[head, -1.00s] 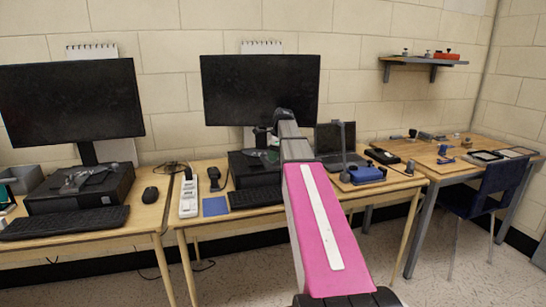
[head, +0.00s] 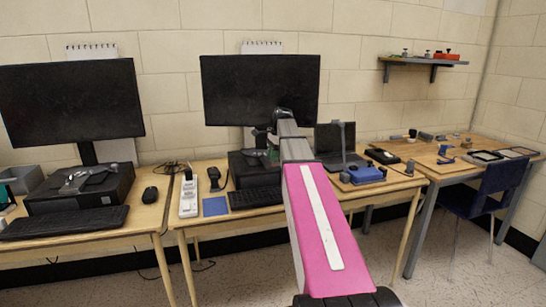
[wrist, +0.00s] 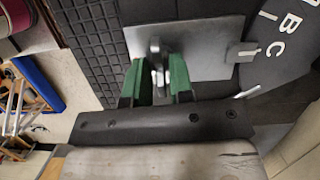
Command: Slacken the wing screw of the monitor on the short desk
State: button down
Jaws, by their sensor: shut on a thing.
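The monitor (head: 260,85) in the middle of the head view stands on the desk (head: 222,166) in front of me, its dark screen facing me. My arm reaches to just below the screen and covers much of its stand. In the wrist view, my gripper (wrist: 157,72) has its green fingers shut on the grey wing screw (wrist: 155,47). The screw stands in front of a grey plate (wrist: 205,50) on a dark body. Light marks, B and C among them, show on the dark piece (wrist: 280,48) to the right. The screw is hidden in the head view.
A keyboard (head: 255,198), a power strip (head: 189,196) and a blue pad (head: 215,206) lie on this desk. A laptop (head: 336,140) stands to the right. Another monitor (head: 70,105) stands on the left desk. A blue chair (head: 490,188) is at the far right.

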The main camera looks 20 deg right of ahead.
jog(key=c, duration=1.2)
grip_release()
jog(key=shift+o, duration=0.2)
jog(key=shift+r, duration=0.15)
jog(key=shift+v, duration=3.4)
